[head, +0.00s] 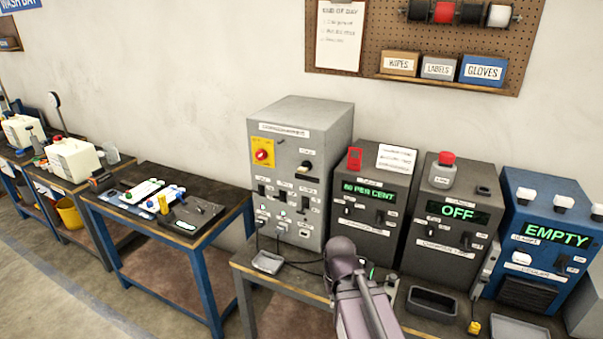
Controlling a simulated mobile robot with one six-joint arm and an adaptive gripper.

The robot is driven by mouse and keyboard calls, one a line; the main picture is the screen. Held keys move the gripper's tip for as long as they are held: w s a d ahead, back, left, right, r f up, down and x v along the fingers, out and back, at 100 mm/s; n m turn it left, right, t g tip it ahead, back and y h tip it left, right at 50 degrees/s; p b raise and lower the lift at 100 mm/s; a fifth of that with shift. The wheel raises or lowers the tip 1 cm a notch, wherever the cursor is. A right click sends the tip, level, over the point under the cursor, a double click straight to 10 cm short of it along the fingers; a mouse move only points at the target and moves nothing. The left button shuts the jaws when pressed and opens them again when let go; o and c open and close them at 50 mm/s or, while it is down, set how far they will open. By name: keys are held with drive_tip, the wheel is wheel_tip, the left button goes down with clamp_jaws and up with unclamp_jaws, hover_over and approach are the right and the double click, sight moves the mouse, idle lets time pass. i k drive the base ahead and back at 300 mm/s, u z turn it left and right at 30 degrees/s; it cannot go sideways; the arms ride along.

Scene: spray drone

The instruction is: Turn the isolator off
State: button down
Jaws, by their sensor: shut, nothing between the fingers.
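The isolator (263,153) is a red rotary knob on a yellow plate, at the upper left of the front of a tall grey cabinet (323,120). The knob is too small to tell which way it points. My gripper (341,256) is in the lower middle, in front of the bench and right of the cabinet's base. It is shut and empty, well below and to the right of the isolator, and apart from it. My arm partly hides its fingers.
The cabinet front also carries a black knob (305,167), several dark switches and plugged cables. To its right stand a unit reading 80 PER CENT (369,192), one reading OFF (457,211) and a blue one reading EMPTY (556,235). A small tray (267,262) lies before the cabinet.

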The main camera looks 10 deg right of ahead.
sight(261, 155)
drive_tip(key=k, duration=1.3)
drive_tip(key=u, duration=0.5)
drive_tip(key=i, duration=1.6)
drive_tip(key=u, duration=0.15)
